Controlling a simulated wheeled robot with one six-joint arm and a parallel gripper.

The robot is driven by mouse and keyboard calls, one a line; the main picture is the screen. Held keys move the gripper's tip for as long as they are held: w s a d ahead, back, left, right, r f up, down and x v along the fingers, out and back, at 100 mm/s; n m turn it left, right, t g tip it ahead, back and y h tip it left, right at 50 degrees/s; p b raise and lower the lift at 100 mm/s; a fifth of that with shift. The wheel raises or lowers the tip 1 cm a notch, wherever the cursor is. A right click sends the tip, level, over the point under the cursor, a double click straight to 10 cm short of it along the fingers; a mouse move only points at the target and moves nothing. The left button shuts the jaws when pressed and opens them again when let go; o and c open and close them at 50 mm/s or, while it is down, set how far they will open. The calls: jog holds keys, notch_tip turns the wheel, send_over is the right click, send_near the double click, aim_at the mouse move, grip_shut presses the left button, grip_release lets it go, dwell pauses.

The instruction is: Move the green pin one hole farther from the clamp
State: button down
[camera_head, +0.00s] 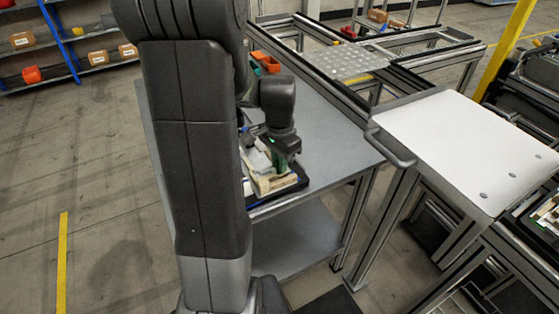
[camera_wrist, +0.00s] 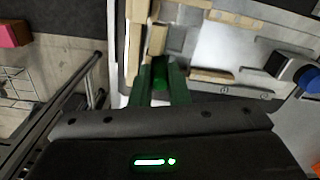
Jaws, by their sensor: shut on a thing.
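My gripper (camera_wrist: 160,75) reaches into the wrist view from below, its two fingers dark green. In the wrist view, wooden blocks and a light grey plate (camera_wrist: 222,46) lie just ahead of the fingers. A black clamp-like part with a blue end (camera_wrist: 300,74) is at the right. In the head view my gripper (camera_head: 280,160) is down at the fixture, partly hidden by my arm.
The fixture sits in a black tray (camera_head: 291,188) on a grey table (camera_head: 335,150). Orange bins (camera_head: 265,61) stand behind on the table. A white-topped cart (camera_head: 465,135) with a handle is at the right. Table right of the tray is clear.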

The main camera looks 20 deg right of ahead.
jog(key=c, duration=1.3)
grip_release()
notch_tip(320, 180, up, 14)
jog(key=shift+f, duration=0.1)
